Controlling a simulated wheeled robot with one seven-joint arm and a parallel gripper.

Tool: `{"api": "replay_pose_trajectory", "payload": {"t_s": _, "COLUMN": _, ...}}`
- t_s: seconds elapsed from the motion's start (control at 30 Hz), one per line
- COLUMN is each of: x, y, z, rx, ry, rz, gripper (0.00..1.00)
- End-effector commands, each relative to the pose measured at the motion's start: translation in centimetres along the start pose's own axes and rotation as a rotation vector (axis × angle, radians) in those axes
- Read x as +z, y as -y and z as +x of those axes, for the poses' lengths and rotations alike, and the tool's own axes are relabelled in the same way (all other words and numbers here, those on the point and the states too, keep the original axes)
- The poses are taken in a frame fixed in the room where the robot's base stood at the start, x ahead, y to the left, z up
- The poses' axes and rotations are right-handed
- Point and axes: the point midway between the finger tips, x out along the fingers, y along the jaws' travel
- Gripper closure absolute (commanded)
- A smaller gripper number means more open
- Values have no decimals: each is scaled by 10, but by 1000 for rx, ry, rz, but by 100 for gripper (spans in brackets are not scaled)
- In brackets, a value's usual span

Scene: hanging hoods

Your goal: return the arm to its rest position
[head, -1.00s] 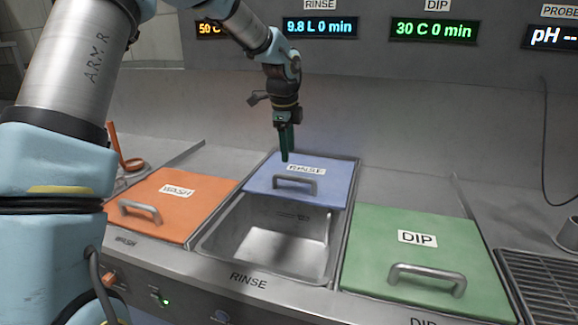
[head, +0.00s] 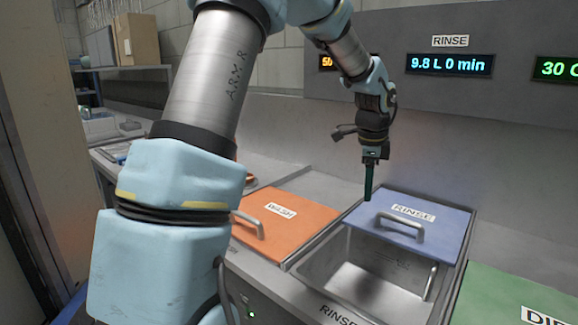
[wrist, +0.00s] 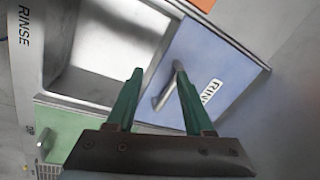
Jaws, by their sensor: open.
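My gripper (head: 369,196) points down above the left back edge of the blue RINSE lid (head: 445,220). In the wrist view its two green fingers (wrist: 158,80) stand apart with nothing between them. The lid's metal handle (wrist: 166,88) shows behind the fingers in that view; the gripper is apart from it as far as I can see. The blue lid covers the back part of the rinse basin (head: 365,280), and the front part stands uncovered. My arm reaches from the left over the counter, bent at the elbow.
The orange WASH lid (head: 290,222) lies left of the basin. The green DIP lid (head: 505,300) is at the lower right. The panel with displays (head: 450,65) stands behind the counter. A shelf with boxes (head: 136,40) is at the far left.

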Motion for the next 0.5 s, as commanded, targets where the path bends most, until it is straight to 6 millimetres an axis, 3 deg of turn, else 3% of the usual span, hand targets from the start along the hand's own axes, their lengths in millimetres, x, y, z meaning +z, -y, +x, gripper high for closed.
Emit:
{"api": "replay_pose_trajectory", "payload": {"t_s": 0.03, "x": 36, "y": -18, "z": 0, "rx": 5, "ry": 22, "rz": -162, "gripper": 48}}
{"api": "replay_pose_trajectory", "payload": {"t_s": 0.2, "x": 136, "y": -90, "z": 1, "rx": 2, "ry": 62, "rz": -792, "gripper": 48}}
{"api": "replay_pose_trajectory", "payload": {"t_s": 0.33, "x": 190, "y": -154, "z": 0, "rx": -11, "ry": 77, "rz": -1253, "gripper": 48}}
{"api": "replay_pose_trajectory", "payload": {"t_s": 0.5, "x": 223, "y": -216, "z": 0, "rx": -29, "ry": 77, "rz": -1677, "gripper": 48}}
